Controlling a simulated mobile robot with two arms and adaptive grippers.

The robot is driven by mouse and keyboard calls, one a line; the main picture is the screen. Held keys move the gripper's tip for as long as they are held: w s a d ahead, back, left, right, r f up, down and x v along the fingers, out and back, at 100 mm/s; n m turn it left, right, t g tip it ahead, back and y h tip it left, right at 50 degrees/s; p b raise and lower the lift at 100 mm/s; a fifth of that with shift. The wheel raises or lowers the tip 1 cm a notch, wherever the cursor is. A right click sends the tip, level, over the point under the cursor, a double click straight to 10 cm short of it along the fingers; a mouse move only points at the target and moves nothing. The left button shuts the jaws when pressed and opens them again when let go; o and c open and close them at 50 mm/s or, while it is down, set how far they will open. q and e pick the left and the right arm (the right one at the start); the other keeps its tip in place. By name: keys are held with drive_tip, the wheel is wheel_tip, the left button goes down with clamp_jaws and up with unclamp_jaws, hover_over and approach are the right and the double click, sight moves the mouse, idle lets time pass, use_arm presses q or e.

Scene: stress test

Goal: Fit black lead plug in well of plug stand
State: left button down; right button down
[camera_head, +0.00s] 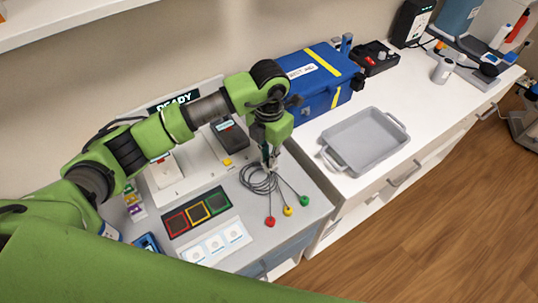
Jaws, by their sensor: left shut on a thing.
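My left gripper (270,163) points down over the grey work surface, just above a coil of grey lead cable (258,183). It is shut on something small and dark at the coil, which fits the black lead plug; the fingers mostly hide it. Red (270,221), yellow (288,211) and green (304,199) lead ends lie fanned out in front of the coil. I cannot tell surely which item is the plug stand. A white plate with several round marks (216,244) lies front left of the coil. My right gripper is not in view.
A dark panel with red, yellow and green squares (197,212) lies left of the coil. A blue case (316,84) stands behind. A grey tray (365,141) sits on the white counter at right. My green arm covers the lower left.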

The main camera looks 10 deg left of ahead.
use_arm(q)
drive_tip(key=shift+f, duration=0.3)
idle(0.5)
drive_tip(key=c, duration=2.3)
unclamp_jaws()
drive_tip(key=shift+c, duration=0.2)
drive_tip(key=shift+r, duration=0.15)
drive_tip(key=shift+r+p, duration=0.8)
drive_tip(key=shift+r, duration=1.1)
drive_tip(key=shift+o, duration=0.3)
drive_tip(key=o, duration=0.5)
drive_tip(key=shift+r, duration=0.1)
